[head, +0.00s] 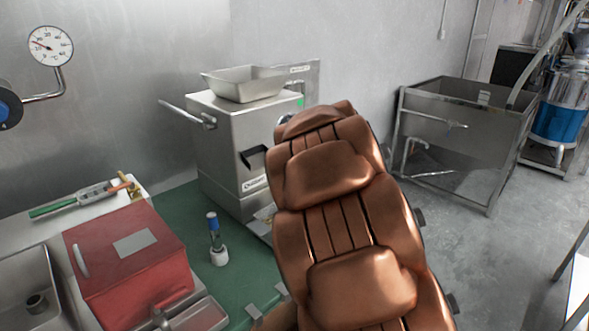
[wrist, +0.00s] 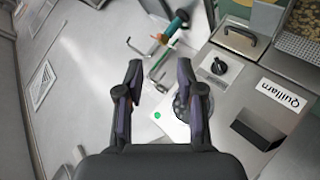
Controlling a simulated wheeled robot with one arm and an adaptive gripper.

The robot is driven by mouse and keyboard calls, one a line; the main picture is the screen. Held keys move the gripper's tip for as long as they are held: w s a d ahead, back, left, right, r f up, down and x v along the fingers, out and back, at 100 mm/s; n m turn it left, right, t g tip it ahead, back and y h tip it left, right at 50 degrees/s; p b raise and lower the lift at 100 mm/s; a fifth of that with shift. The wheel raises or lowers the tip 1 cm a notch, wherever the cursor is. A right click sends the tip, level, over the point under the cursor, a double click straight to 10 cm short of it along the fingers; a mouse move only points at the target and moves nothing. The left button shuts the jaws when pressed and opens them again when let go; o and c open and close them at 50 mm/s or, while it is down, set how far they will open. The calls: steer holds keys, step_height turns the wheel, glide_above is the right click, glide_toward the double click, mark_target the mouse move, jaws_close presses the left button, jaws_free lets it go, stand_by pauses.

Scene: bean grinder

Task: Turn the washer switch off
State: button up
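A grey metal machine (head: 240,145) labelled "Quilliam" stands left of centre in the head view; its label also shows in the wrist view (wrist: 284,95). In the wrist view a black rotary knob (wrist: 219,67) sits on its metal face. A small green light (wrist: 158,115) shows on a pale panel, beside a dark round part (wrist: 181,105) partly covered by my right finger. I cannot tell which control is the washer switch. My gripper (wrist: 160,76) is open, with nothing between its fingertips, left of the knob. My arm hides the gripper in the head view.
A metal pan (head: 243,83) tops the machine, and a handle bar (head: 187,114) juts out left. A red box (head: 130,262) and a blue-capped item (head: 214,235) are in front. A steel sink (head: 465,135) stands right, with grey floor (head: 490,255) clear before it.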

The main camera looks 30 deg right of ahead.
steer(key=w+d+f+n+t+y, duration=0.2)
steer(key=w+d+n+t, duration=0.1)
steer(key=w, duration=0.3)
steer(key=w+d+f+n+t+y, duration=0.1)
steer(key=w+d+f+n+t, duration=0.15)
steer(key=w, duration=0.35)
steer(key=shift+w+a+f+n+t+y+b, duration=0.75)
steer(key=shift+w+a+f+n+t+y, duration=0.95)
steer(key=shift+a+f+n+y, duration=2.3)
steer(key=shift+m+y, duration=0.55)
steer(key=shift+y, duration=0.25)
steer(key=shift+w+d+r+p, duration=0.15)
steer(key=shift+w+p, duration=0.15)
steer(key=shift+w, duration=0.85)
steer(key=shift+w+d+r+p, duration=0.1)
steer(key=shift+w+p, duration=0.15)
steer(key=shift+w, duration=0.85)
steer(key=shift+w+d+r+p, duration=0.15)
steer(key=shift+w+p, duration=0.15)
steer(key=shift+w, duration=0.85)
steer(key=shift+f, duration=0.1)
steer(key=shift+c, duration=0.2)
jaws_close()
